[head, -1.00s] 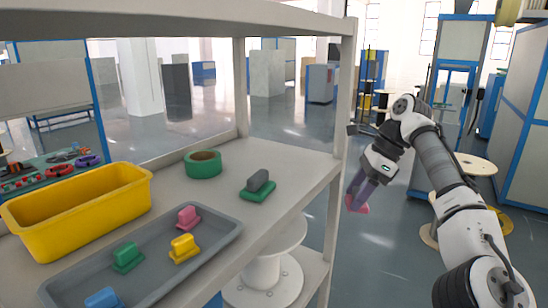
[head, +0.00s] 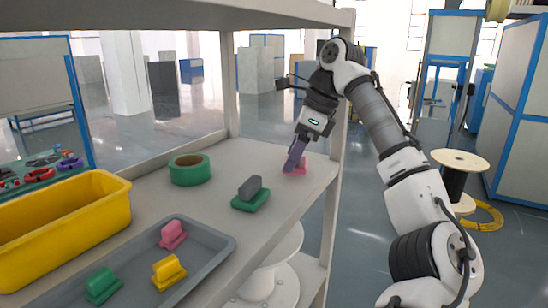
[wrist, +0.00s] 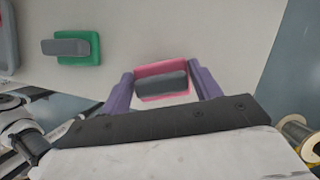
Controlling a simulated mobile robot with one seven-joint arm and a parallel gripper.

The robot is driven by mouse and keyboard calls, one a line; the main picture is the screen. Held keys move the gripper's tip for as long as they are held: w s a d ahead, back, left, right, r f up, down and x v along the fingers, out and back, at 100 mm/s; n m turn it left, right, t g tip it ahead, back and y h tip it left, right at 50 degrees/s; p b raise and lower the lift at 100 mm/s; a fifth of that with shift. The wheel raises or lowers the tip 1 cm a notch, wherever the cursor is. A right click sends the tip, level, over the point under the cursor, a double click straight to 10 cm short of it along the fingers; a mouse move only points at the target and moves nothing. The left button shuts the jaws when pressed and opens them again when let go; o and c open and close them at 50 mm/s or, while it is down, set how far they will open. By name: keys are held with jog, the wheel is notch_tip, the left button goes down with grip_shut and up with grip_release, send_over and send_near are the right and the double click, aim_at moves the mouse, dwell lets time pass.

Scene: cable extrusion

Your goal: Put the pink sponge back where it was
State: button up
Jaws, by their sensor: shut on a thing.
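A pink sponge with a dark grey handle (wrist: 163,83) is between the purple fingers of my gripper (wrist: 161,88) in the wrist view, and the fingers are shut on it. In the head view, this pink sponge (head: 303,164) is partly hidden behind the fingers of my gripper (head: 294,166). It is at the right end of the grey shelf (head: 250,155), near the post. I cannot tell if its underside touches the shelf. A green sponge with a grey handle (head: 251,194) stands to its left, and also shows in the wrist view (wrist: 78,47).
A green tape roll (head: 189,170) stands behind the green sponge. A grey tray (head: 212,258) holds pink, yellow and green blocks. A yellow bin (head: 70,225) is at the left. A shelf post (head: 338,170) stands right beside my gripper, under an upper shelf board.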

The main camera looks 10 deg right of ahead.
jog(key=shift+w+a, duration=0.25)
jog(key=shift+a, duration=0.3)
jog(key=shift+w+a+p, duration=0.15)
jog(key=shift+w+a, duration=0.1)
jog(key=shift+a, duration=0.35)
jog(key=shift+w+a+p, duration=0.15)
jog(key=shift+w+a, duration=0.05)
jog(key=shift+a, duration=0.35)
jog(key=shift+x, duration=0.75)
jog(key=shift+a+f, duration=0.1)
jog(key=shift+f, duration=0.1)
jog(key=o, duration=1)
